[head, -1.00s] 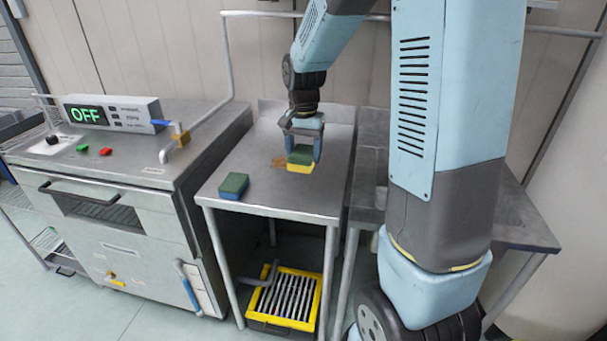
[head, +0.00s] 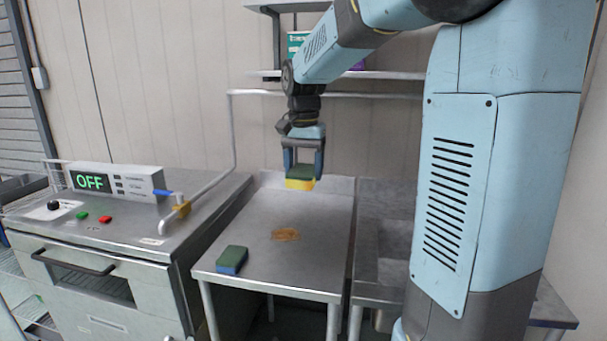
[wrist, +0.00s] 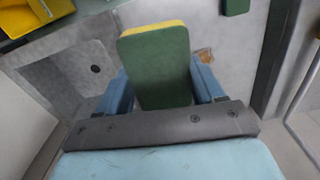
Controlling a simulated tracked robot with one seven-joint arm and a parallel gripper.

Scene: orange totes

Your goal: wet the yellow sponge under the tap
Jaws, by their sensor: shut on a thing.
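The yellow sponge (head: 299,184) has a green top layer and a yellow lower layer. My gripper (head: 304,168) is shut on it and holds it in the air above the steel table (head: 260,262). In the wrist view the sponge (wrist: 158,68) sits between the two blue fingers, green face toward the camera. A second sponge (head: 232,260), green over blue, lies at the table's front left. A sink basin (head: 394,240) is right of the table, partly hidden by my arm; it also shows in the wrist view (wrist: 70,80). I cannot make out the tap.
A brown stain (head: 285,234) marks the otherwise clear middle of the table. A machine with an OFF display (head: 90,181) stands at the left. A wall shelf (head: 400,75) hangs behind. A yellow container (wrist: 30,18) shows at the wrist view's upper left.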

